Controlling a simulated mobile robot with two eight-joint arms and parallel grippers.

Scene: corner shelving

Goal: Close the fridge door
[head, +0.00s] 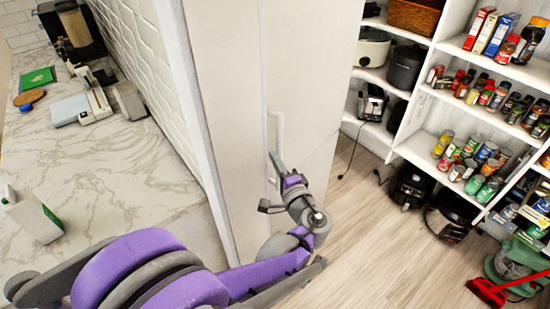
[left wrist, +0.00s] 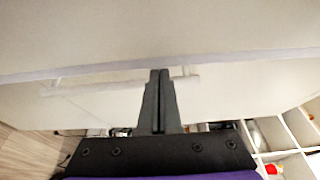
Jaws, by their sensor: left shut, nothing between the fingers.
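The fridge (head: 230,90) is a tall off-white cabinet in the middle of the head view. Its pale door (head: 320,60) carries a white vertical bar handle (head: 279,128); I cannot tell how far the door stands open. My left gripper (head: 276,160) is shut and empty beside the lower part of the handle. My right gripper is not in view.
White corner shelves (head: 420,110) with cans, jars and appliances stand at the right.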

